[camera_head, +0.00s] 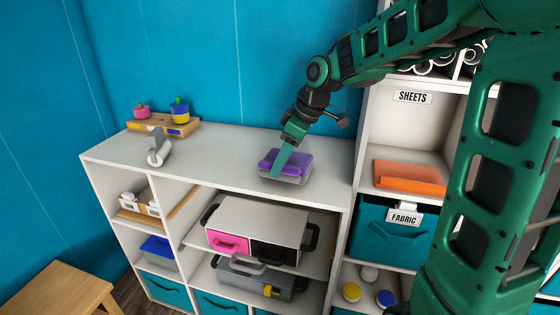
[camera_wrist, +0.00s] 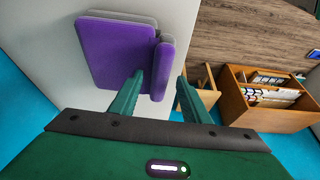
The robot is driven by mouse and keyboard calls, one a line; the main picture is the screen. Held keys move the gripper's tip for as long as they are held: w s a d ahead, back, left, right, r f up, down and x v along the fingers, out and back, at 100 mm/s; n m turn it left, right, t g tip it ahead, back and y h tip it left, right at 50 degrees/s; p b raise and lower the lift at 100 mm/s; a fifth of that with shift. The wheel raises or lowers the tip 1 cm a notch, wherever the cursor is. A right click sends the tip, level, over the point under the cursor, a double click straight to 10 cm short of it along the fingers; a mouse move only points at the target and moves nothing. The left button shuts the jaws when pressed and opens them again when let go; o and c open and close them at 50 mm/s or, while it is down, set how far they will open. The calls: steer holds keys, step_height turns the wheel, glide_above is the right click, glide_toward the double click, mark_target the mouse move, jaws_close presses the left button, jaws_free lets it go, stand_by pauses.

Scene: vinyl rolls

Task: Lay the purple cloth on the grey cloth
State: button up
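The purple cloth (camera_head: 297,161) is a folded pad on top of the shelf unit. It lies on the grey cloth (camera_head: 293,180), whose edge shows below it. In the wrist view the purple cloth (camera_wrist: 115,50) covers most of the grey cloth (camera_wrist: 122,16), which shows along the far edge. My gripper (camera_head: 277,172) points down at the front left side of the purple cloth. In the wrist view my gripper (camera_wrist: 160,76) has its fingers apart, with a purple edge showing between them and clear gaps beside it. Whether the fingers touch the cloth is unclear.
A grey tape dispenser (camera_head: 159,152) and a wooden holder (camera_head: 163,127) with pink and blue-yellow items stand on the shelf top's left. The middle of the top (camera_head: 225,160) is clear. A taller shelf with orange cloth (camera_head: 409,178) stands right. A wooden stool (camera_head: 62,290) stands front left.

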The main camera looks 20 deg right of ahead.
steer(key=v, duration=1.1)
steer(key=s+d+f+m+g+h, duration=0.1)
steer(key=s+d+f+m, duration=0.3)
steer(key=s, duration=0.5)
steer(key=s+d+f+m+g+h, duration=0.1)
steer(key=s+d+f+m, duration=0.4)
steer(key=s, duration=0.5)
steer(key=s+d+f+m+h, duration=0.1)
steer(key=s+d+f+m, duration=0.4)
steer(key=s+m, duration=0.2)
steer(key=s, duration=0.2)
steer(key=shift+s+f+g, duration=0.3)
steer(key=shift+g, duration=0.1)
